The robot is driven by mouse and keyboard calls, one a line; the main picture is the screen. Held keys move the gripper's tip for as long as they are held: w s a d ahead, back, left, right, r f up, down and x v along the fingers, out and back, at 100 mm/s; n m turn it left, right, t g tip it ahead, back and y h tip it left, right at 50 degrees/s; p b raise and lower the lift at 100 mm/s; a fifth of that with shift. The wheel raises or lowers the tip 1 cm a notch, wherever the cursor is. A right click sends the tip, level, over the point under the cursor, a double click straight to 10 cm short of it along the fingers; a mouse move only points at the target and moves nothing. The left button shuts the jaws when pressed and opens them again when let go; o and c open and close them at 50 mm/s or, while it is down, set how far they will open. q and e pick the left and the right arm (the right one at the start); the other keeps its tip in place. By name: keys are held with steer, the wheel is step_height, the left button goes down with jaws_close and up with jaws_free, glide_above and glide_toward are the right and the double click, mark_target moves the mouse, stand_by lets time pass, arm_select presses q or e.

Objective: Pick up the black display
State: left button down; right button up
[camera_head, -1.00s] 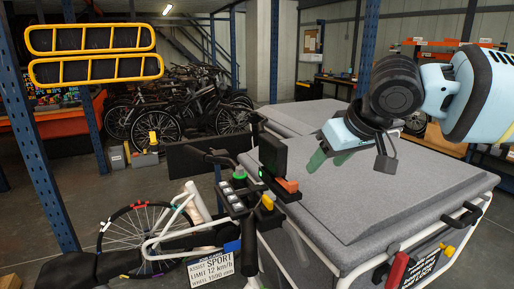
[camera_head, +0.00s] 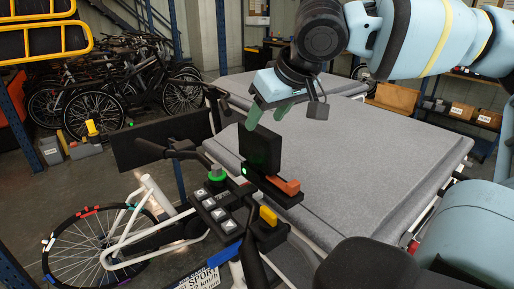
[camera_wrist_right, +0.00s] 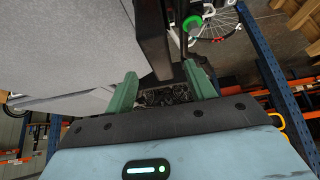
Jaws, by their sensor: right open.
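The black display (camera_head: 260,152) stands upright on the bike's handlebar mount, in the middle of the head view. Its dark narrow side shows in the right wrist view (camera_wrist_right: 153,42), ahead of and between the green fingers. My right gripper (camera_head: 267,113) is open and empty, with its green fingers pointing down at the display's top edge. In the right wrist view the fingers (camera_wrist_right: 163,88) stand apart on either side of the display's line. I cannot tell whether a fingertip touches it. My left gripper is not in view.
An orange block (camera_head: 284,185), a yellow block (camera_head: 268,216), a green-ringed knob (camera_head: 217,174) and grey buttons (camera_head: 210,203) crowd the handlebar by the display. A large grey-topped box (camera_head: 380,165) lies behind and right. Bikes (camera_head: 95,105) stand farther back left.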

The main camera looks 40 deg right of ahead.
mark_target(260, 128)
steer(key=shift+w+f, duration=0.35)
steer(key=shift+f, duration=0.25)
steer(key=shift+w+f, duration=0.2)
steer(key=shift+w, duration=0.05)
steer(key=shift+w+f, duration=0.1)
steer(key=shift+f, duration=0.1)
steer(key=x, duration=0.4)
steer(key=shift+w+d+f+b, duration=0.1)
steer(key=shift+w+f+b, duration=0.05)
steer(key=shift+f+b, duration=0.2)
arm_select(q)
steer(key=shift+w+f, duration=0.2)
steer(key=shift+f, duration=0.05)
arm_select(e)
steer(key=shift+c, duration=0.3)
steer(key=shift+r, duration=0.1)
steer(key=c, duration=1.1)
